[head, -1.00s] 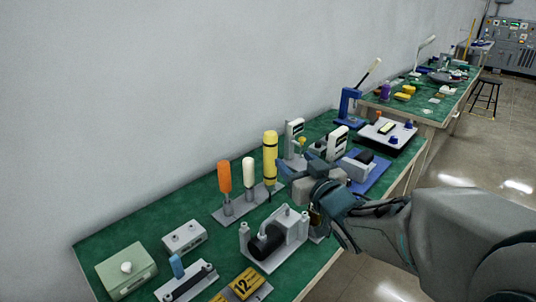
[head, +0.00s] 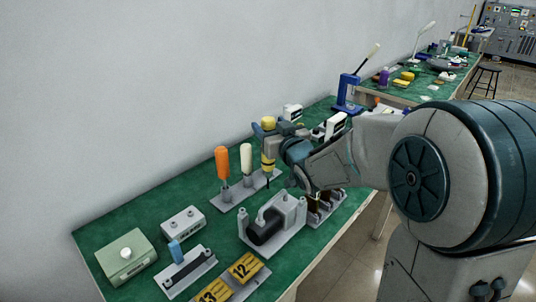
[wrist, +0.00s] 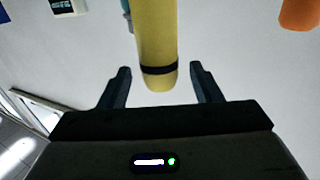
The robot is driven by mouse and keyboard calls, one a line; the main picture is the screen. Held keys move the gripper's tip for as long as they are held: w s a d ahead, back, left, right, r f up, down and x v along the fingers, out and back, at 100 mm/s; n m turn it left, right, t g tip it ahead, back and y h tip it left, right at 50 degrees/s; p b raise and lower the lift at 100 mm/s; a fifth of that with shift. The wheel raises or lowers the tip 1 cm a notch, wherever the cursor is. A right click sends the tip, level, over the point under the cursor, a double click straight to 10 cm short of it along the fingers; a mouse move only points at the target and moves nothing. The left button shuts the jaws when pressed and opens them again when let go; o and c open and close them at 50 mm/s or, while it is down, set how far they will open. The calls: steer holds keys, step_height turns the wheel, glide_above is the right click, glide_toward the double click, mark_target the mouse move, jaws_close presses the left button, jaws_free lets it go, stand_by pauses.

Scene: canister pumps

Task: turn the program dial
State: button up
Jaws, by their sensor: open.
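A pale green box (head: 112,268) with a white round knob (head: 126,254) on its face stands at the near left of the bench in the head view. It is the likeliest program dial, but I see no legible label. My gripper (head: 268,143) is well to the right of it and higher, in front of a yellow cylinder (head: 268,162) with a black band. In the wrist view my open fingers (wrist: 160,85) lie on either side of the yellow cylinder's end (wrist: 158,45), with gaps at both sides. The green box is outside the wrist view.
An orange handle (head: 222,162) and a cream handle (head: 246,158) stand left of my gripper. A grey bracket with a black cylinder (head: 272,224), a two-knob grey box (head: 183,224) and yellow numbered plates (head: 243,266) crowd the front. Bare green bench lies behind the boxes.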

steer(key=shift+x, duration=1.05)
jaws_close()
steer(key=shift+r, duration=0.1)
